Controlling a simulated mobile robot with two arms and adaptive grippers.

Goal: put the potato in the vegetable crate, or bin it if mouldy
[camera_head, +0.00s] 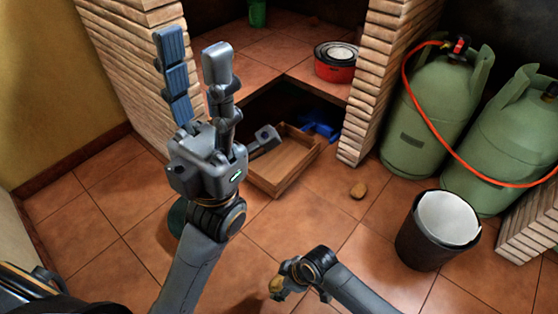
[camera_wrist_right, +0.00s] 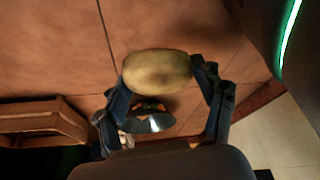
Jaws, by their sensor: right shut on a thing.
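A yellow-brown potato (camera_wrist_right: 157,70) is held between the fingertips of my right gripper (camera_wrist_right: 160,85). In the head view my right gripper (camera_head: 284,285) is low at the bottom centre, with the held potato (camera_head: 276,286) at its tip. No clear mould shows on the visible side; the far side is hidden. A wooden crate (camera_head: 272,187) stands on the floor at centre, partly behind my left gripper. A black bin (camera_head: 422,240) with a white liner stands at the right. My left gripper (camera_head: 192,48) is raised, fingers apart and empty.
A blue object (camera_head: 320,128) lies behind the crate. A red pot (camera_head: 335,62) sits on the tiled counter. Green gas bottles (camera_head: 428,105) stand behind the bin. Floor between crate and bin is mostly clear.

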